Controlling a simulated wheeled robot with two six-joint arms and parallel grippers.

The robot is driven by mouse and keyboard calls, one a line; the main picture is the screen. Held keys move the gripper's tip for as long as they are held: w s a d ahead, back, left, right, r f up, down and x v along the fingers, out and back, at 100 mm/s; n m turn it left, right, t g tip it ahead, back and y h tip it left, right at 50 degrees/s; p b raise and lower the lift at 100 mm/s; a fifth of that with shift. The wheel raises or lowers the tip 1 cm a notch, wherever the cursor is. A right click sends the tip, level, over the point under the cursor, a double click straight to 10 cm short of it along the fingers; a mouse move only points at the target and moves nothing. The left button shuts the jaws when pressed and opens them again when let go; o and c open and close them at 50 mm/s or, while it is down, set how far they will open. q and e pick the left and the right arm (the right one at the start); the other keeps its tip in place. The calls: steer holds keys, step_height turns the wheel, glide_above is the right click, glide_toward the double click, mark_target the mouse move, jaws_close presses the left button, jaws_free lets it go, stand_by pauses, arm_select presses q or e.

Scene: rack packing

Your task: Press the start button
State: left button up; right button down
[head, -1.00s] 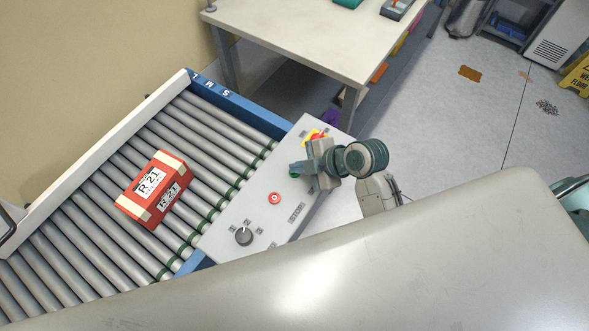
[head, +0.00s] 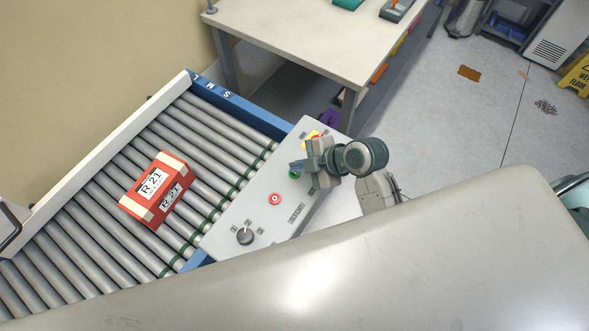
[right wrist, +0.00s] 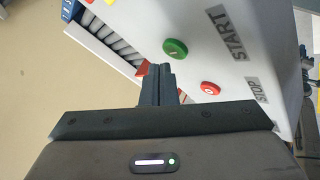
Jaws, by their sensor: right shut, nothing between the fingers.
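The green start button (head: 293,175) is on the grey control panel (head: 262,215), just below my right gripper's tip in the head view. It shows fully in the right wrist view (right wrist: 175,48), beside the START label (right wrist: 227,32). My right gripper (head: 296,164) is shut and empty, its fingertips close to the green button. In the right wrist view the closed fingers (right wrist: 157,70) end just left of and below the button, with a visible gap between them in the picture. Whether they touch the panel cannot be told. My left gripper is not in view.
A red stop button (head: 275,198) and a black selector knob (head: 245,236) are on the same panel. A red and yellow emergency button (head: 312,137) is partly behind my gripper. A red box (head: 155,190) marked R 21 lies on the roller conveyor (head: 90,240). A table (head: 290,35) stands behind.

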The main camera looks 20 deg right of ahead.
mark_target(299, 174)
step_height(299, 174, up, 5)
steer(key=p, duration=0.5)
stand_by(0.7)
